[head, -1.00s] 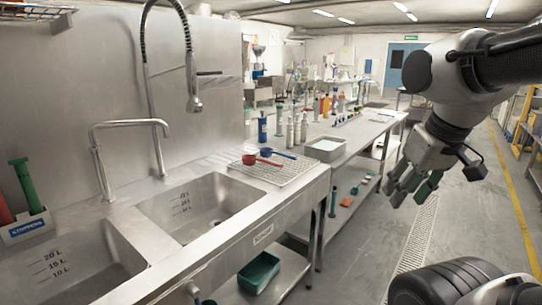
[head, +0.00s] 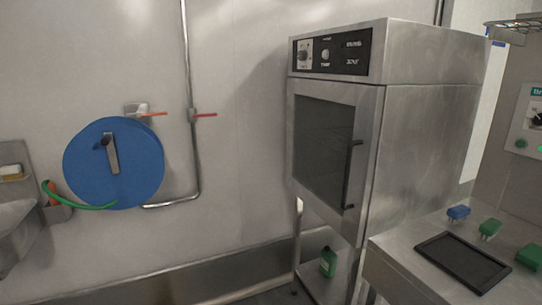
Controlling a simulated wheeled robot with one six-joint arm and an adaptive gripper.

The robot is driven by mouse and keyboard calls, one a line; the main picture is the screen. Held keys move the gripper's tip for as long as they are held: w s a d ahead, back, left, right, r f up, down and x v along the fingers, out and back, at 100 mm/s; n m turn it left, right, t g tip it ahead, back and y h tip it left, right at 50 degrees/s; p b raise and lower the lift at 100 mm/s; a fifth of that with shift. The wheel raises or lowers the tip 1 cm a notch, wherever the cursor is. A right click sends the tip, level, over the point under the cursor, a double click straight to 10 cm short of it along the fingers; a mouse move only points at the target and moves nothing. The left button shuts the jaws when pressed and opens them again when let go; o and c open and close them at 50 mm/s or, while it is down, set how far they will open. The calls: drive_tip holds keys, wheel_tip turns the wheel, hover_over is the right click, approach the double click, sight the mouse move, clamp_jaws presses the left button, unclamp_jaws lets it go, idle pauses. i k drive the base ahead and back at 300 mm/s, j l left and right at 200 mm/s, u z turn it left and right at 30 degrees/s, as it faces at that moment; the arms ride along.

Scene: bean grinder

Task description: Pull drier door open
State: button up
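The drier (head: 425,120) is a tall stainless steel cabinet right of centre in the head view, with a black control panel (head: 332,52) on top. Its door (head: 322,150) has a dark window and looks shut. A dark vertical handle (head: 350,172) sits on the door's right side. My gripper is not in the head view now, so its state and its distance from the handle do not show.
A steel counter (head: 405,272) with a black tray (head: 462,262) and blue and green brushes stands right of the drier. A blue hose reel (head: 113,163) hangs on the left wall. A green bottle (head: 327,261) stands on the shelf under the drier.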

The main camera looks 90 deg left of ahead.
sight(368, 99)
drive_tip(key=u, duration=2.75)
drive_tip(key=i+l+u, duration=0.4)
drive_tip(key=j, duration=0.1)
